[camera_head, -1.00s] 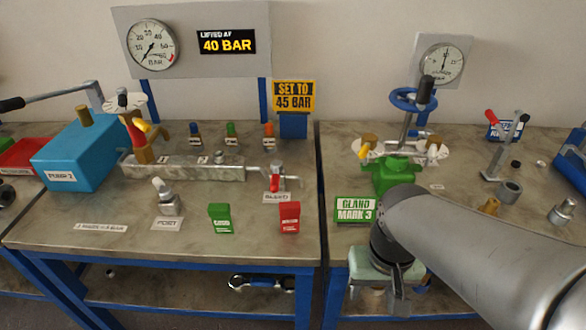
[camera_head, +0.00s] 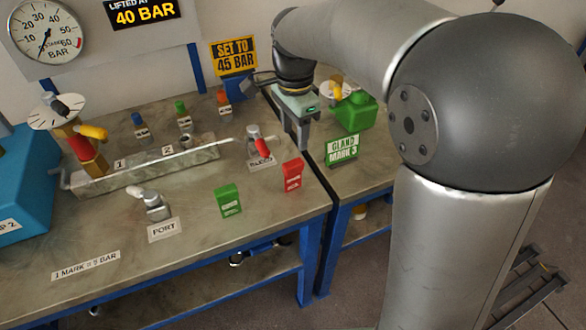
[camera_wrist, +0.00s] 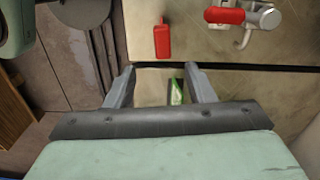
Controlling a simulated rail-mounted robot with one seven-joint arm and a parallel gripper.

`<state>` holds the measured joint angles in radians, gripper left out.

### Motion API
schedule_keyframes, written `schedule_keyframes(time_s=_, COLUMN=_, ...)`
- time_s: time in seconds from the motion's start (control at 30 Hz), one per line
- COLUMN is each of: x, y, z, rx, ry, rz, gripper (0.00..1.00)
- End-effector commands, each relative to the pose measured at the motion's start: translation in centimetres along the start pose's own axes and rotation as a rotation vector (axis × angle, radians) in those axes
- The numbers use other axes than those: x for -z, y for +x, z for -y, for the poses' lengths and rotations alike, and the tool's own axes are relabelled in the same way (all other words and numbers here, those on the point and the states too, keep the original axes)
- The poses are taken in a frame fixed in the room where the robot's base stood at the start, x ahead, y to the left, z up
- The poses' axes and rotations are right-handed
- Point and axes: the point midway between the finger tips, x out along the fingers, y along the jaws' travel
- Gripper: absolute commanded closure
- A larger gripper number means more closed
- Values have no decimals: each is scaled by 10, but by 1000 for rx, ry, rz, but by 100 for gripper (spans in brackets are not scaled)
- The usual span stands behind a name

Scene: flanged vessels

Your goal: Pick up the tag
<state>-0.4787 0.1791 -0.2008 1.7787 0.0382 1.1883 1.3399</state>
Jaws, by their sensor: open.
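Two small upright tags stand on the left bench, a red tag (camera_head: 292,175) near its right front corner and a green tag (camera_head: 228,200) to the left of it. My gripper (camera_head: 298,132) is open, above the gap between the benches, behind the red tag in the head view. In the wrist view my gripper (camera_wrist: 160,75) has its fingers apart, and the red tag (camera_wrist: 162,40) lies beyond them, apart from both. A green piece (camera_wrist: 177,92) shows between the fingers, mostly hidden; I cannot tell what it is.
A red-handled valve (camera_head: 257,148) stands behind the red tag. The SET TO 45 BAR sign (camera_head: 234,55) stands behind. The PORT fitting (camera_head: 152,206) is at front left.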

Motion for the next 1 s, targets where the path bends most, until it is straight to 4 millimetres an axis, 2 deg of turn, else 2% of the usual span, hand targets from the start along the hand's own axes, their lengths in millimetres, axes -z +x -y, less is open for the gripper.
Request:
schedule_keyframes(time_s=0.1, x=0, y=27, z=-1, rx=-4, ry=1, rz=1, gripper=51)
schedule_keyframes(time_s=0.23, x=0, y=48, z=0, rx=-3, ry=0, rz=0, gripper=51)
schedule_keyframes(time_s=0.47, x=0, y=63, z=0, rx=-1, ry=-1, rz=0, gripper=51)
schedule_keyframes(time_s=0.8, x=0, y=108, z=4, rx=-2, ry=0, rz=0, gripper=51)
schedule_keyframes(time_s=1.0, x=0, y=112, z=4, rx=2, ry=-1, rz=0, gripper=51)
